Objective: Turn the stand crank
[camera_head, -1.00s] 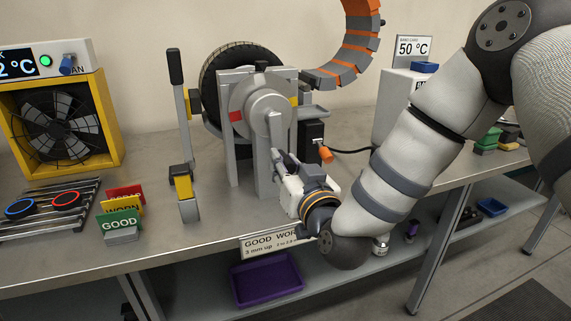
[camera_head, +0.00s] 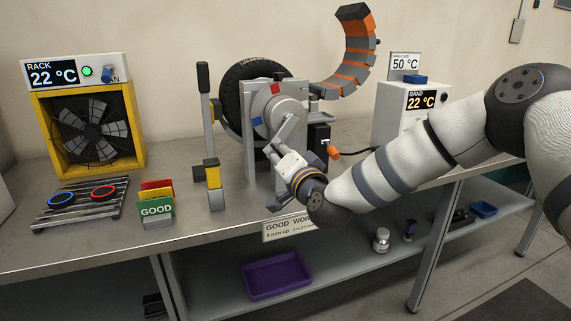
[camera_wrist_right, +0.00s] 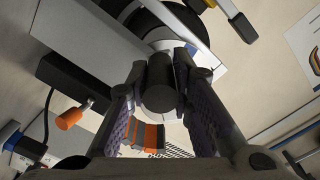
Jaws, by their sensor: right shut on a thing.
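The grey stand (camera_head: 250,152) holds a black tyre (camera_head: 236,92) on the bench. Its round grey hub disc (camera_head: 284,110) faces me with a red mark near the top and a blue mark at the left. The crank arm (camera_head: 284,132) slants down and left from the disc. My right gripper (camera_head: 276,156) is at the lower end of the crank. In the right wrist view, its two padded fingers (camera_wrist_right: 160,92) are shut on the dark cylindrical crank handle (camera_wrist_right: 158,98). The head view hides most of the handle. My left gripper is not in view.
An upright lever (camera_head: 206,120) stands left of the stand. A yellow fan (camera_head: 138,125), a rack (camera_head: 85,212) and a green GOOD card (camera_head: 156,209) are further left. A heater box (camera_head: 385,120) stands right. A purple tray (camera_head: 275,279) lies on the lower shelf.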

